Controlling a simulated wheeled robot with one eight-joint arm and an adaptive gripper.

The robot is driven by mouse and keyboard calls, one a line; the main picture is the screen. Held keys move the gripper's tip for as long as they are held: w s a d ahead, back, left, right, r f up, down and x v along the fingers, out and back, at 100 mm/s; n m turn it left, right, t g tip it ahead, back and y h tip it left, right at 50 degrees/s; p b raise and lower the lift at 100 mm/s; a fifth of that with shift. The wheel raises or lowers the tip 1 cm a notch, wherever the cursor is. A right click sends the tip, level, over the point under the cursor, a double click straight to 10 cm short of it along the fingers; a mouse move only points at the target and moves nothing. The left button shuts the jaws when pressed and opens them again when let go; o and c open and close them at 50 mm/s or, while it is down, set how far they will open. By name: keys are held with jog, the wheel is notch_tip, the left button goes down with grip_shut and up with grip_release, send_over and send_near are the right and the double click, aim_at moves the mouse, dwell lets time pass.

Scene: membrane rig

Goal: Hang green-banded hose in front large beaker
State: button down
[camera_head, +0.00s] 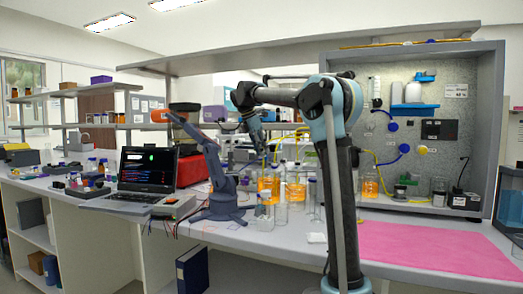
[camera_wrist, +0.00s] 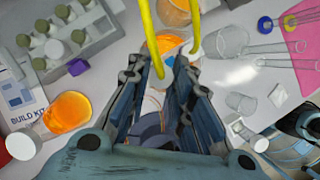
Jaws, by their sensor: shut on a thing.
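My gripper (camera_wrist: 160,75) is shut on a yellow hose (camera_wrist: 147,32), which loops up out of the top of the wrist view. I cannot make out a green band on it. In the head view my gripper (camera_head: 271,157) is low over the group of glassware, partly hidden and small. An orange-filled vessel (camera_wrist: 173,12) shows behind the hose, with more orange just beyond the fingertips. Clear glass beakers (camera_wrist: 232,42) stand to the right. Which one is the front large beaker I cannot tell.
Orange-filled bottles (camera_head: 296,188) and clear glassware crowd the bench under my arm. A pink mat (camera_head: 430,245) gives free room at right. A vial rack (camera_wrist: 80,42) and another orange vessel (camera_wrist: 67,112) are at left. A laptop (camera_head: 148,169) and a blue-grey small arm (camera_head: 222,190) stand left.

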jog(key=shift+f, duration=2.9)
jog(key=c, duration=1.3)
grip_release()
jog(key=shift+c, duration=0.2)
jog(key=shift+r, duration=0.1)
jog(key=v, duration=1.1)
jog(key=shift+r, duration=0.35)
jog(key=shift+a, duration=0.15)
